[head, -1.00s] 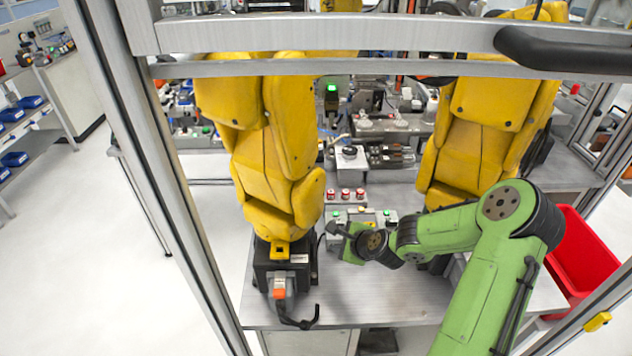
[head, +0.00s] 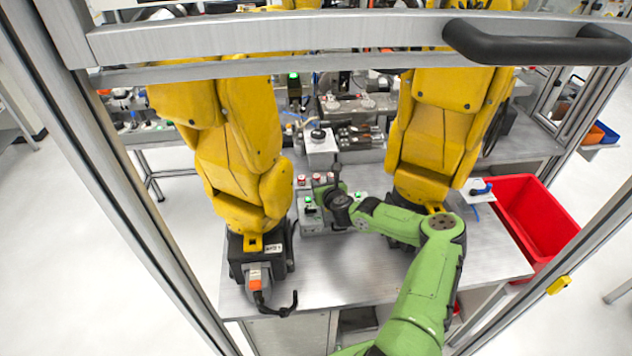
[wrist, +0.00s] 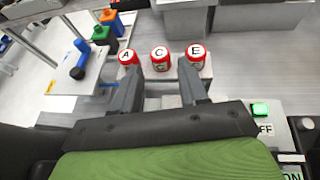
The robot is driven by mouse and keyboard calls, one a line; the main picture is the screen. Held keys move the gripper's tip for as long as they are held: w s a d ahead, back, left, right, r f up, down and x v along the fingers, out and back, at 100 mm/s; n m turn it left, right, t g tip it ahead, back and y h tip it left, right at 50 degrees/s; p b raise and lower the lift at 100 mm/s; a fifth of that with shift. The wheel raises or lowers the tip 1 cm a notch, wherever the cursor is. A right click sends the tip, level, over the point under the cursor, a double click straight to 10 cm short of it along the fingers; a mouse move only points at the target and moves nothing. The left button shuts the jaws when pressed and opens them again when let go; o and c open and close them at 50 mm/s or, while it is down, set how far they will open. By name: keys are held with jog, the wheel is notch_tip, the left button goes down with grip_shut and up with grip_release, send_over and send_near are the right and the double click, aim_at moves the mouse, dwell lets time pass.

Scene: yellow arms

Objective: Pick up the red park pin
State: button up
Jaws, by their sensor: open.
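Three small red-and-white round pieces stand in a row on a pale block. In the wrist view they are lettered A (wrist: 129,56), C (wrist: 160,58) and E (wrist: 195,56). They also show small in the head view (head: 316,178). No separate piece is clearly recognisable as the red park pin, and I cannot tell whether one of these is it. My gripper (wrist: 158,72) is open and empty. Its two dark fingers reach toward the row, one on each side of C, with the tips near A and E. I cannot tell whether they touch. It shows in the head view (head: 330,190).
A control box (head: 318,216) with a green light stands beside my gripper. Yellow arms (head: 240,150) (head: 435,130) stand on both sides. A red bin (head: 540,222) is at the right. The front table (head: 345,280) is largely clear. Metal frame posts surround the cell.

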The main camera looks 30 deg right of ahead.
aim_at(317, 177)
jog(key=x, duration=0.5)
jog(key=shift+a, duration=0.1)
jog(key=shift+s, duration=0.15)
jog(key=shift+r, duration=0.1)
jog(key=shift+c, duration=0.8)
jog(key=c, duration=0.6)
notch_tip(317, 177, up, 10)
jog(key=shift+f+p, duration=0.1)
jog(key=shift+p, duration=0.45)
grip_shut()
